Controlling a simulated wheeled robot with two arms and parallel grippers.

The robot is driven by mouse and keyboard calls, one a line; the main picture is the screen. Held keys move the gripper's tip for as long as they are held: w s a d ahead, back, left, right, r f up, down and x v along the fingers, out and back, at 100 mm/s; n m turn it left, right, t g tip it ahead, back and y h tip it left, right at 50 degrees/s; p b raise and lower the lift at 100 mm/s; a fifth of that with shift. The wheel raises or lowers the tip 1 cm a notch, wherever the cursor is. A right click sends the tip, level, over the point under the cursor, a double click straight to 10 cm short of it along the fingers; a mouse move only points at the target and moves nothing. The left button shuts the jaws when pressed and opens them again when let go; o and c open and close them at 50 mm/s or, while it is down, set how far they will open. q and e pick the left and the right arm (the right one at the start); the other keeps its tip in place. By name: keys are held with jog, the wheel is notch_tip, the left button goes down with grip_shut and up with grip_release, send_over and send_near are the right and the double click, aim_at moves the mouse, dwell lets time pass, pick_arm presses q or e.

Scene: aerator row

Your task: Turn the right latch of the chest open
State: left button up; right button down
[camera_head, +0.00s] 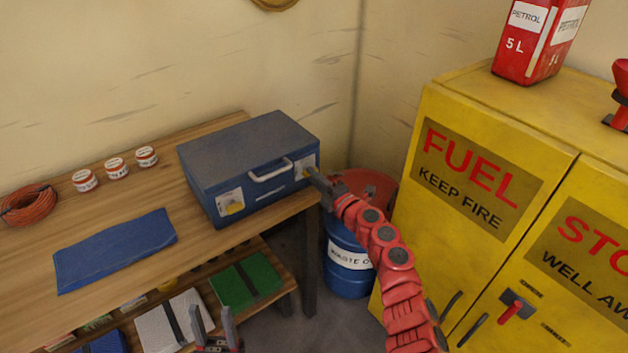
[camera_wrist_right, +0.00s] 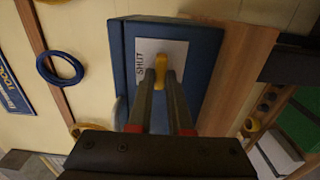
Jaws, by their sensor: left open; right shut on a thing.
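The blue chest (camera_head: 245,150) stands shut on the wooden bench, with a pale handle (camera_head: 269,172) on its front. Its left latch (camera_head: 233,206) is a yellow knob on a white plate. The right latch (camera_wrist_right: 161,68) shows in the right wrist view as a yellow knob on a white plate marked "SHUT". My right gripper (camera_wrist_right: 163,82) is shut on this knob; in the head view the gripper (camera_head: 318,180) reaches the chest's right front and partly covers the latch. My left gripper (camera_head: 212,325) is open and empty, low in front of the bench's lower shelf.
On the bench (camera_head: 120,194) lie a blue cloth (camera_head: 115,249), a coiled orange cable (camera_head: 29,204) and several small tins (camera_head: 116,168). A blue waste drum (camera_head: 349,262) stands right of the bench. A yellow fuel cabinet (camera_head: 470,200) fills the right side, close to my right arm.

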jog(key=shift+f, duration=0.1)
dwell(0.5)
jog(key=c, duration=0.8)
grip_release()
jog(key=shift+c, duration=0.2)
jog(key=b+v, duration=0.2)
jog(key=v, duration=1.5)
jog(key=shift+s+d, duration=0.15)
jog(key=shift+s, duration=0.05)
